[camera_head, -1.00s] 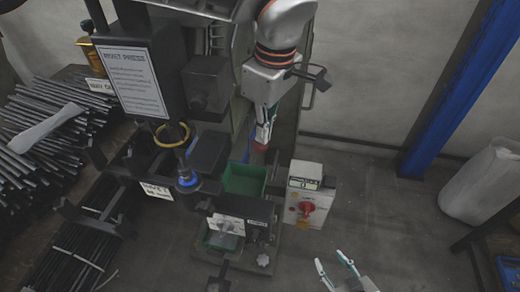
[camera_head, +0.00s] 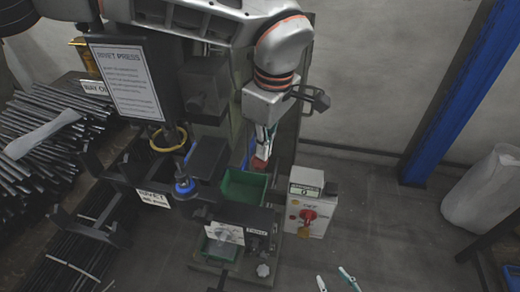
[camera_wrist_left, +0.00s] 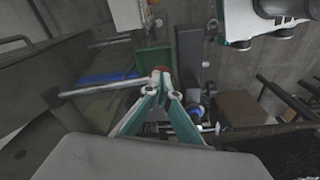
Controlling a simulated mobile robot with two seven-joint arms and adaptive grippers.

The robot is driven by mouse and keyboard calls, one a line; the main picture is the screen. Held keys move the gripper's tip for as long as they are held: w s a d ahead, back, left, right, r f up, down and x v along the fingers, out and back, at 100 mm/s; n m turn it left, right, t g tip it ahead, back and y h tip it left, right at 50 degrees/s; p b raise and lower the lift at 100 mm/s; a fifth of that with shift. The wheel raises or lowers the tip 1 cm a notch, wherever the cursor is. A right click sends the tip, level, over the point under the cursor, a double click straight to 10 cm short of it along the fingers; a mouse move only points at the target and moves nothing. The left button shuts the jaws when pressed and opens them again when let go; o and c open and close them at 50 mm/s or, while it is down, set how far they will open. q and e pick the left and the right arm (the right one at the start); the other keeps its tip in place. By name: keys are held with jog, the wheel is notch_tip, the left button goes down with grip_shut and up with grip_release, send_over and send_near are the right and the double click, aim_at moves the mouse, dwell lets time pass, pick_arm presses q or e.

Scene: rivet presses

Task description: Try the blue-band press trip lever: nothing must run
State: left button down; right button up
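The blue-band press has a blue ring (camera_head: 185,187) around its ram. Its trip lever ends in a red knob (camera_head: 259,163); in the left wrist view the rod (camera_wrist_left: 98,88) runs in from the left. My left gripper (camera_head: 262,152) points down at the knob from above. My right gripper (camera_head: 335,282) is at the bottom edge, open and empty, mostly out of frame. The switch box (camera_head: 309,204) has a red rotary switch (camera_head: 308,215) and a display that seems to read 0.
A green bin (camera_head: 243,187) stands below the knob. A "RIVET PRESS" board (camera_head: 126,83) and a yellow ring (camera_head: 168,140) are at the left, near stacked dark rods (camera_head: 40,140). A blue column (camera_head: 450,100) and a pale sack (camera_head: 485,190) stand right. The floor between is clear.

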pick_arm(q)
jog(key=shift+s+a+f, duration=0.1)
jog(key=shift+s+f, duration=0.1)
jog(key=shift+f, duration=0.3)
jog(key=shift+s+a+f, duration=0.1)
jog(key=shift+s+f, duration=0.1)
jog(key=shift+f, duration=0.25)
jog(key=shift+d, duration=0.1)
jog(key=shift+s+d+r+p, duration=0.3)
jog(key=shift+s+d+r, duration=0.05)
jog(key=shift+d, duration=0.3)
jog(key=shift+s+d+r+p, duration=0.25)
jog(key=shift+s+d+r, duration=0.1)
jog(key=shift+d, duration=0.25)
notch_tip(320, 180, up, 12)
jog(key=d, duration=0.1)
jog(key=shift+s, duration=0.3)
